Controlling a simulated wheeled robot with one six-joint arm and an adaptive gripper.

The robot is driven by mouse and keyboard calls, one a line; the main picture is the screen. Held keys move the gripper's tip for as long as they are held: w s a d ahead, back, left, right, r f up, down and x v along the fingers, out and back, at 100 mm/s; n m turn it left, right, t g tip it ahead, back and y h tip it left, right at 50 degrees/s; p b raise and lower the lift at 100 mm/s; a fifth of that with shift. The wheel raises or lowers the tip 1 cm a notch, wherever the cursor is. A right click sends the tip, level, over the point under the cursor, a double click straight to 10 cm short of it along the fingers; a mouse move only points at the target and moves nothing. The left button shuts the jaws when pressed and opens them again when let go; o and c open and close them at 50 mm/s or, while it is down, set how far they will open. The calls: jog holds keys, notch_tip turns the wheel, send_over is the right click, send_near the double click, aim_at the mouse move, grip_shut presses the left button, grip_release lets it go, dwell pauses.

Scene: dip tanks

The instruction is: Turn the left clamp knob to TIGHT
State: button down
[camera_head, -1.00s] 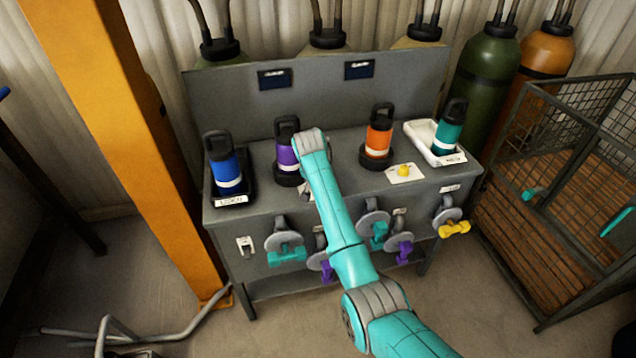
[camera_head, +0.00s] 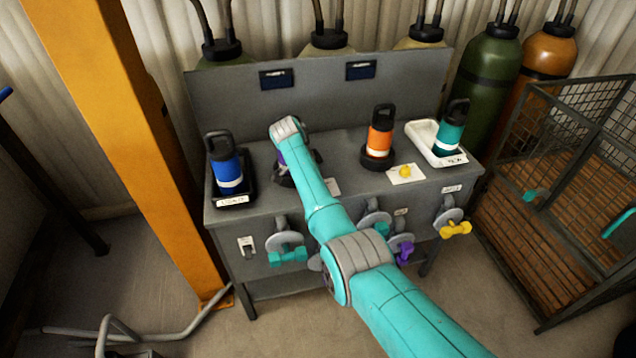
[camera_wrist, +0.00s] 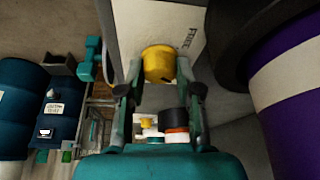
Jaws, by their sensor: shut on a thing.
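The left clamp knob (camera_wrist: 158,62) is a small yellow knob on a white plate (camera_wrist: 170,22) in the wrist view. Black lettering that reads FREE shows on the plate beside it. My gripper (camera_wrist: 160,88) is shut on the knob, with a finger on each side. In the head view my arm covers the knob and the gripper. The knob's pointer is not clear.
An orange bottle (camera_head: 380,132) stands right of my arm, beside another yellow knob (camera_head: 405,171) on its plate. A blue bottle (camera_head: 225,160) and a teal bottle (camera_head: 449,130) stand at the bench ends. Several coloured valve handles, one turquoise (camera_head: 288,256), line the bench front.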

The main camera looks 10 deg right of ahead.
jog(key=shift+m+g, duration=0.4)
jog(key=shift+m, duration=0.6)
jog(key=c, duration=0.8)
grip_release()
jog(key=shift+o, duration=0.2)
jog(key=v, duration=0.7)
jog(key=shift+r, duration=0.2)
jog(key=shift+w+a, duration=0.1)
jog(key=shift+a, duration=0.05)
